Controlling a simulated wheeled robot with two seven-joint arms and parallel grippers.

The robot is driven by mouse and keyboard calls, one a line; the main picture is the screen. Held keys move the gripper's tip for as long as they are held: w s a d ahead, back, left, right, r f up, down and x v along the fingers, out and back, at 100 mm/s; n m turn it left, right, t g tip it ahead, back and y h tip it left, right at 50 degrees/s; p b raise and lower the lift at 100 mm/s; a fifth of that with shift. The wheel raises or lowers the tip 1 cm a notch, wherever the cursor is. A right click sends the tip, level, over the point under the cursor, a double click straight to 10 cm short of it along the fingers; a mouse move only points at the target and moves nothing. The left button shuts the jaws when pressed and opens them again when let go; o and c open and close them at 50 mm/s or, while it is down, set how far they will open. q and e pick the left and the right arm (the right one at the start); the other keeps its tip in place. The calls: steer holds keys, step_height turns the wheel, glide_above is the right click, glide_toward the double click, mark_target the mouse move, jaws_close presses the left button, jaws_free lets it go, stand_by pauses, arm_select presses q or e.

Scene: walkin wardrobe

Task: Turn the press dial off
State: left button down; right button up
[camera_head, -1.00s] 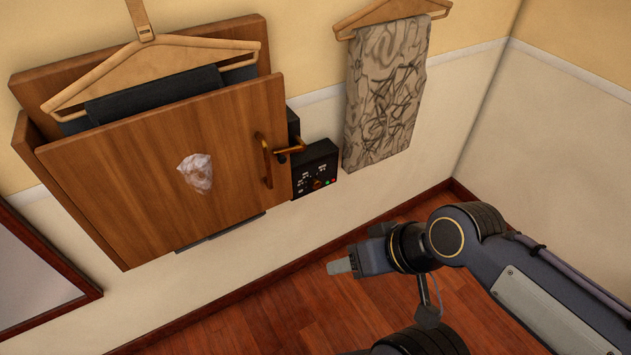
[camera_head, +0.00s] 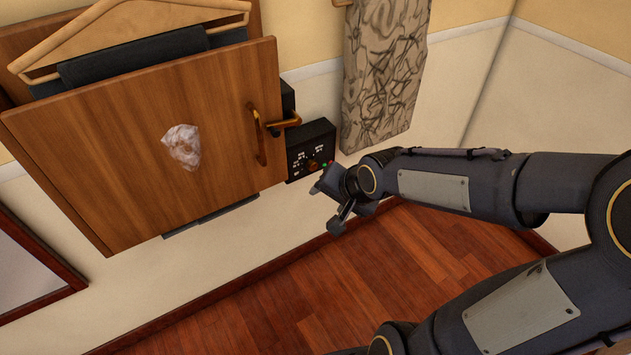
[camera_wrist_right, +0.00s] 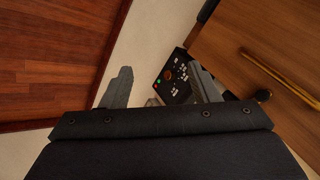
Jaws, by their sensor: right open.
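The press dial (camera_head: 312,163) is a small reddish-brown knob on the black control panel (camera_head: 305,142) at the right side of the wooden trouser press. White markings surround it, with small lights beside it. Its exact setting is too small to read. My right gripper (camera_head: 326,206) is open and empty, just below and right of the panel, apart from the dial. In the right wrist view the dial (camera_wrist_right: 168,74) shows between the two open fingers (camera_wrist_right: 158,78), nearer the right finger, which partly covers the panel. My left gripper is not in view.
The wooden press (camera_head: 90,160) has a brass handle (camera_head: 256,138) and a lever (camera_head: 284,122) just left of and above the panel. A patterned cloth (camera_head: 385,75) hangs right of the panel. The wooden floor (camera_head: 300,300) below is clear.

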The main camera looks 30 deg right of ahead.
steer(key=w+f+m+t+y+b, duration=0.1)
steer(key=w+f+m+b, duration=0.35)
steer(key=w+f, duration=0.45)
steer(key=m+t+b, duration=0.8)
steer(key=m+t, duration=0.2)
steer(key=m, duration=1)
glide_toward(314, 168)
steer(key=w, duration=0.1)
arm_select(q)
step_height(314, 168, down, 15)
steer(key=shift+b, duration=0.3)
arm_select(e)
steer(key=shift+m+h, duration=0.25)
steer(key=shift+h, duration=0.05)
steer(key=w, duration=0.5)
steer(key=w+a, duration=0.1)
steer(key=w, duration=0.2)
steer(key=c, duration=1)
steer(key=shift+o, duration=0.2)
